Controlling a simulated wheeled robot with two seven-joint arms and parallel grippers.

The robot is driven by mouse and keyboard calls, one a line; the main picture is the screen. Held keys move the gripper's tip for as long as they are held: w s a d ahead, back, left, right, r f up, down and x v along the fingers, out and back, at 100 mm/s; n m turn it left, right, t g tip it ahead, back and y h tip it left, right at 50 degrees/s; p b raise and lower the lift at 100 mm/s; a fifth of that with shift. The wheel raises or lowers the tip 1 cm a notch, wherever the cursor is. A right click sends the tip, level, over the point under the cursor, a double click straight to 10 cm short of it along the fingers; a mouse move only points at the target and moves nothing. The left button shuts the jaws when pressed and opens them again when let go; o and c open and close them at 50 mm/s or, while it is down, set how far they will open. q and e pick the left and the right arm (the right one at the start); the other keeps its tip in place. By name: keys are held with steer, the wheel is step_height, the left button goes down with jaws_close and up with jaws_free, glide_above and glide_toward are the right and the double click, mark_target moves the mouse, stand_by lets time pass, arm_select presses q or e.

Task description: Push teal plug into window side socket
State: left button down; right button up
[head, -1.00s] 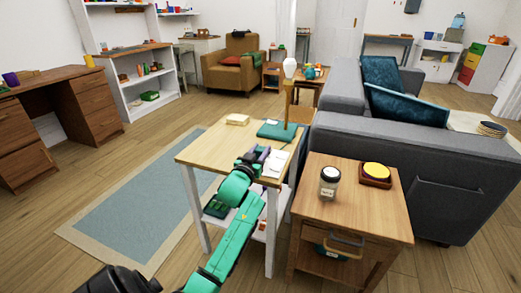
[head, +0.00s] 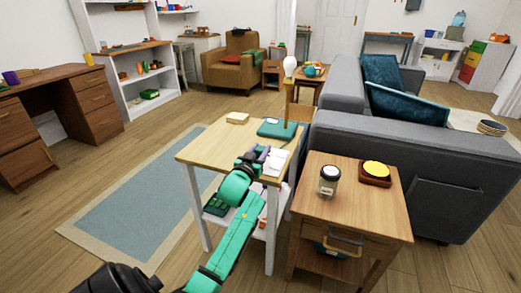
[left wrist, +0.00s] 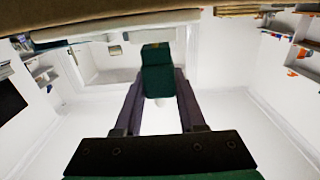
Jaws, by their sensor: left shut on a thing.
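The teal plug (left wrist: 157,78) is between the fingers of my left gripper (left wrist: 157,88) in the left wrist view. The fingers are shut on its sides. In the head view my left gripper (head: 263,155) is low over the right part of the small light wood table (head: 210,146), and the plug is hidden there. A white flat piece (head: 275,163) lies just right of the fingers; I cannot make out sockets on it. In the left wrist view the plug's far end is near a pale strip (left wrist: 110,28); whether they touch I cannot tell. My right gripper is not in view.
A wooden side table (head: 340,215) with a jar (head: 329,181) and a yellow-topped dish (head: 376,171) is close on the right, before the grey sofa (head: 420,150).

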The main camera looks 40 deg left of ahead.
mark_target(258, 156)
arm_select(q)
steer(key=shift+f+b, duration=0.45)
steer(key=shift+f, duration=0.45)
steer(key=shift+c, duration=2.1)
jaws_free()
steer(key=shift+p+v, duration=0.9)
steer(key=shift+v, duration=0.15)
steer(key=shift+p+v, duration=1.45)
steer(key=shift+v, duration=1)
